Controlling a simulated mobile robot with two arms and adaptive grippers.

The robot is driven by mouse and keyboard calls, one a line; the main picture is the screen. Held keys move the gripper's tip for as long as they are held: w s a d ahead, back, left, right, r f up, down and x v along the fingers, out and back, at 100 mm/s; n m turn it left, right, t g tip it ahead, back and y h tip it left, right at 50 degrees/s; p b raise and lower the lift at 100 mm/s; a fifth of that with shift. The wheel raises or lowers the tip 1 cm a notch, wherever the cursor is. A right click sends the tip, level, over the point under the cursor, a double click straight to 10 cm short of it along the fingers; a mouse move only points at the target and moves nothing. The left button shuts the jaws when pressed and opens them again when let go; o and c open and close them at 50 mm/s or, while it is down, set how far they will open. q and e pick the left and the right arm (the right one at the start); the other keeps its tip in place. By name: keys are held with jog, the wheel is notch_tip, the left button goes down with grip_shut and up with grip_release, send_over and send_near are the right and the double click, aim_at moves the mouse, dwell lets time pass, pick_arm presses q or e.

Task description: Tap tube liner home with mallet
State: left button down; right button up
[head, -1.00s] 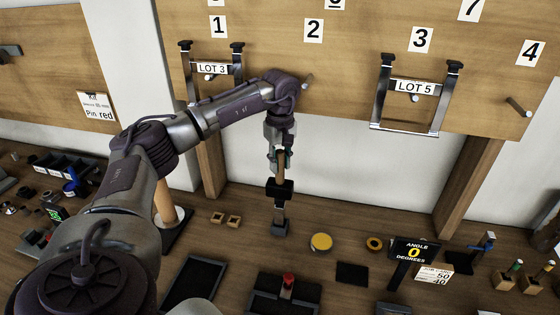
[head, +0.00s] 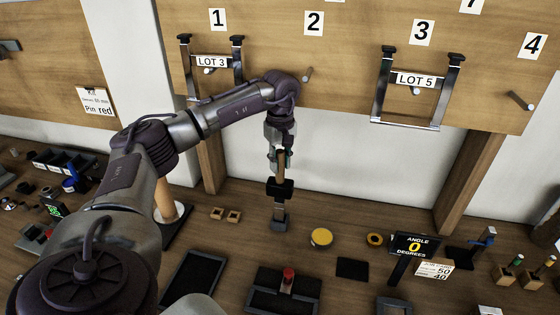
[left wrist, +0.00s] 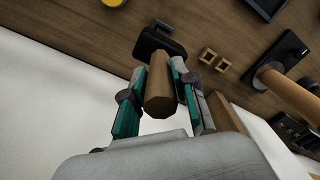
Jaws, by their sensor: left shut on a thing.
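My left gripper (head: 281,159) is shut on the wooden handle of a mallet; the handle (left wrist: 160,96) shows end-on between the fingers in the left wrist view. The mallet's black head (head: 280,189) is below the fingers and also shows in the left wrist view (left wrist: 153,42). Directly below the head is a small grey block (head: 279,225) on the bench with a metallic upright part above it. The head looks very close to this part; I cannot tell whether they touch. The tube liner cannot be made out. My right gripper is not in view.
The bench (head: 245,250) holds a yellow disc (head: 321,237), a black pad (head: 352,268), wooden blocks (head: 218,213) and a red-topped fixture (head: 287,280). An angle display (head: 415,245) stands to the right. Metal frames (head: 418,90) hang on the board behind.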

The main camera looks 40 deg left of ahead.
aim_at(280, 151)
pick_arm(q)
jog(key=shift+r+p, duration=2.6)
jog(key=shift+r, duration=0.45)
